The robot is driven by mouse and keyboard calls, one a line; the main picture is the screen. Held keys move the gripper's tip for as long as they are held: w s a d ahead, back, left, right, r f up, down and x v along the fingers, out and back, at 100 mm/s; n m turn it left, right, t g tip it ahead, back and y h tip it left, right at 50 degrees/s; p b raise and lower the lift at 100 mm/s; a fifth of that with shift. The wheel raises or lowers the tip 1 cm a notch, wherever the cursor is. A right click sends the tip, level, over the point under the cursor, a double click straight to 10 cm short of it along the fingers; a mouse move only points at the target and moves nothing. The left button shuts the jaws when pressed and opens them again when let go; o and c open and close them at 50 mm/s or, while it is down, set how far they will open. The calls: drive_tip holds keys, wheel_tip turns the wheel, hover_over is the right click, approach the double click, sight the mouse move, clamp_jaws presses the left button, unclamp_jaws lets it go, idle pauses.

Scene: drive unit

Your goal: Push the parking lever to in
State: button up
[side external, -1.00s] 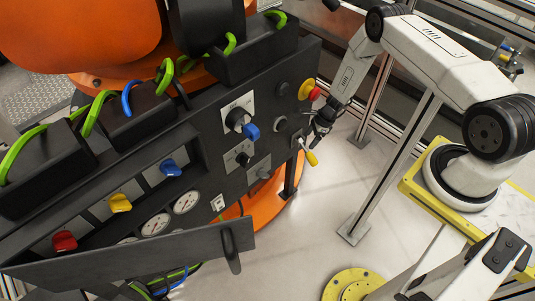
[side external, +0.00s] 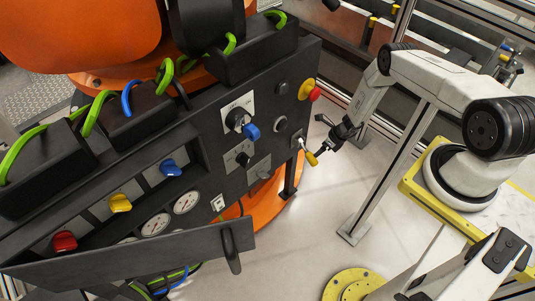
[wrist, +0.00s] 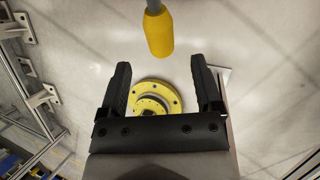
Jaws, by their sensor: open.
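The parking lever (side external: 310,157) is a thin metal rod with a yellow end grip, sticking out from the right part of the dark panel. In the wrist view the lever's yellow grip (wrist: 158,33) hangs at the top, beyond my fingertips and between their lines. My gripper (side external: 322,147) is beside the lever on its right in the side view. In the wrist view my gripper (wrist: 160,70) has its two black fingers wide apart with nothing between them. The side view does not show clearly whether a finger touches the lever.
The panel also carries a red and yellow stop button (side external: 311,92), a blue-handled rotary switch (side external: 250,131) and blue, yellow and red knobs. A hinged flap (side external: 130,262) sticks out below. A metal frame post (side external: 390,170) stands right of the lever. The floor between is clear.

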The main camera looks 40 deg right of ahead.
sight(312, 158)
drive_tip(key=shift+x, duration=3.45)
drive_tip(key=shift+c, duration=0.2)
clamp_jaws()
